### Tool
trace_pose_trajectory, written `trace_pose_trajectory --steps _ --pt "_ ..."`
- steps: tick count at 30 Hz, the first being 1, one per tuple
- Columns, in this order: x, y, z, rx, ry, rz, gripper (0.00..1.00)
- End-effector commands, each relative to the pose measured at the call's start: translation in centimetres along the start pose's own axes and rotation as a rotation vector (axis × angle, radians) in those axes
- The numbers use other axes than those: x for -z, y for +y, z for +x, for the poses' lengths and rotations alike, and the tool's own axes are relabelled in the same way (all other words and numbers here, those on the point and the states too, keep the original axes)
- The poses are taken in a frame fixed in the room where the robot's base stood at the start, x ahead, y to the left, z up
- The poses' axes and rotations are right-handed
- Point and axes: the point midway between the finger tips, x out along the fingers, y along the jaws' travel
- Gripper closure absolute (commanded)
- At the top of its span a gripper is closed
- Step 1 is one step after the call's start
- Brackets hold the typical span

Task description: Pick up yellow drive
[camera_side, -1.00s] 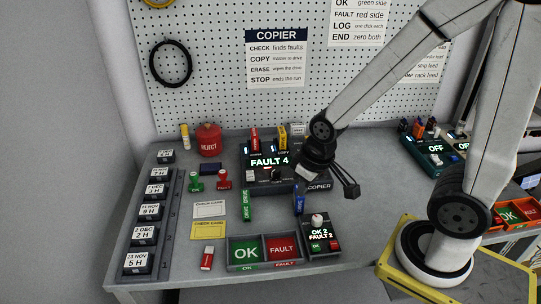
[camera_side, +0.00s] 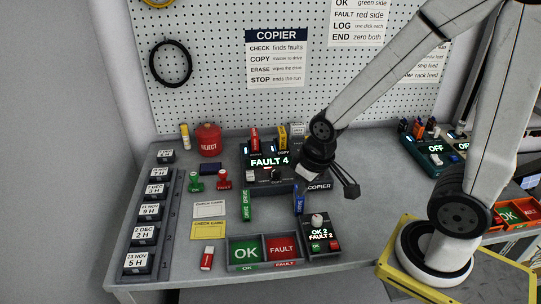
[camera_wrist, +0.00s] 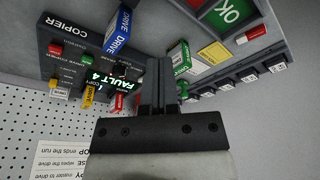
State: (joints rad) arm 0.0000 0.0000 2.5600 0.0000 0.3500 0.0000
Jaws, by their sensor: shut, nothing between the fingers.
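The yellow drive (camera_side: 282,134) stands upright in the back of the dark copier (camera_side: 262,171), to the right of a red drive (camera_side: 254,138). In the wrist view the yellow drive (camera_wrist: 88,97) shows at the copier's lower edge beside a red drive (camera_wrist: 118,103). The copier's display reads FAULT 4. My gripper (camera_wrist: 159,62) is shut and empty.
A blue drive (camera_side: 299,200) and a green drive (camera_side: 246,205) lie in front of the copier. An OK/FAULT tray (camera_side: 264,267) and a small counter box (camera_side: 322,238) are nearer the front edge. A red REJECT can (camera_side: 208,140) and stamps are left.

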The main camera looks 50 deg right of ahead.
Motion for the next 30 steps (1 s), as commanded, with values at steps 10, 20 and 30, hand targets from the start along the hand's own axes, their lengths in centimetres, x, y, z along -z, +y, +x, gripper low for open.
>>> trace_pose_trajectory --steps 10,20,30 --pt "0.0 0.0 0.0 0.0 0.0 0.0 0.02" --pt "0.3 0.1 0.0 -0.001 -0.001 -0.005 0.0" --pt "5.1 2.2 0.5 -0.011 -0.033 -0.108 0.0"
